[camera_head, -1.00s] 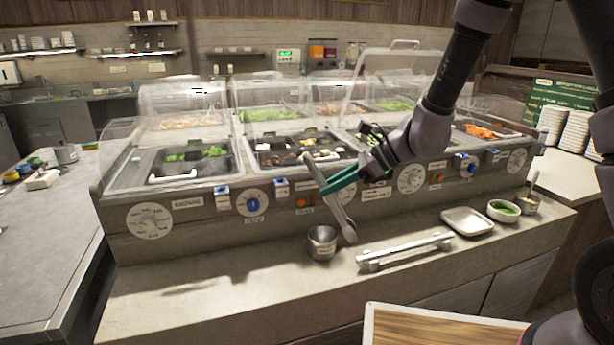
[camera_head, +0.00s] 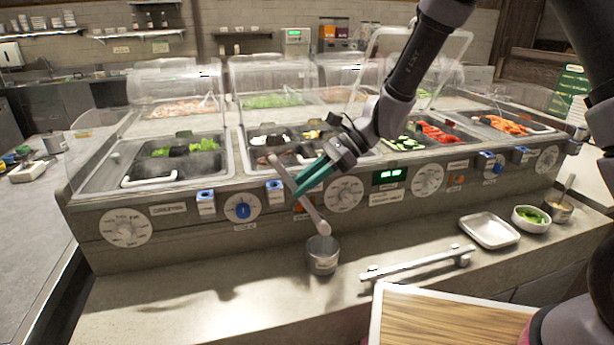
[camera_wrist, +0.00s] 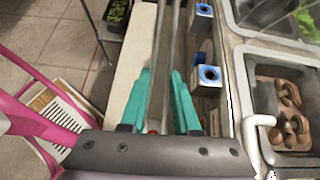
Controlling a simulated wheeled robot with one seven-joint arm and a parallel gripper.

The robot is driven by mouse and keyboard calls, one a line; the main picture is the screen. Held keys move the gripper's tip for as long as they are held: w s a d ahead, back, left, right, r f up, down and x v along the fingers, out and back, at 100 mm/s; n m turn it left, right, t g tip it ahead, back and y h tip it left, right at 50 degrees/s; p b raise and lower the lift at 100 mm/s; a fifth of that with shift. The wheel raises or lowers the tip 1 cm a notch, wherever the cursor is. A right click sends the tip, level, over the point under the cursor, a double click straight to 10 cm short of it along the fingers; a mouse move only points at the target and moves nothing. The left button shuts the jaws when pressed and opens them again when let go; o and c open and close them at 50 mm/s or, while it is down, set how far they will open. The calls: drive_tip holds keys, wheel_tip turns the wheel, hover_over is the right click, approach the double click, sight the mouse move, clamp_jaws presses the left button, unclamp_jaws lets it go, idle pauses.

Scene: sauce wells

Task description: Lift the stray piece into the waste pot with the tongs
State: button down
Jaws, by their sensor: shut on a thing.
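My gripper (camera_head: 312,176) is shut on the metal tongs (camera_head: 283,177), its teal fingers around them. In the head view the tongs slant down to the right in front of the counter's control panel. Their lower end appears just above or behind the rim of the small metal waste pot (camera_head: 322,262); I cannot tell which. In the wrist view the tongs' two long arms (camera_wrist: 162,35) run upward from between my gripper's fingers (camera_wrist: 161,72), and their far ends leave the picture. I cannot make out the stray piece in either view.
The sauce well counter (camera_head: 165,222) stands behind, with food wells, knobs and clear lids. A metal rest bar (camera_head: 420,264), a white tray (camera_head: 489,230) and a bowl of greens (camera_head: 531,217) lie to the right. A wooden board (camera_head: 450,318) is in front. The ledge left of the pot is clear.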

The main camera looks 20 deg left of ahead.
idle(0.3)
wheel_tip(320, 180, down, 9)
idle(0.8)
drive_tip(key=c, duration=1.1)
unclamp_jaws()
drive_tip(key=shift+r, duration=0.15)
wheel_tip(320, 180, up, 10)
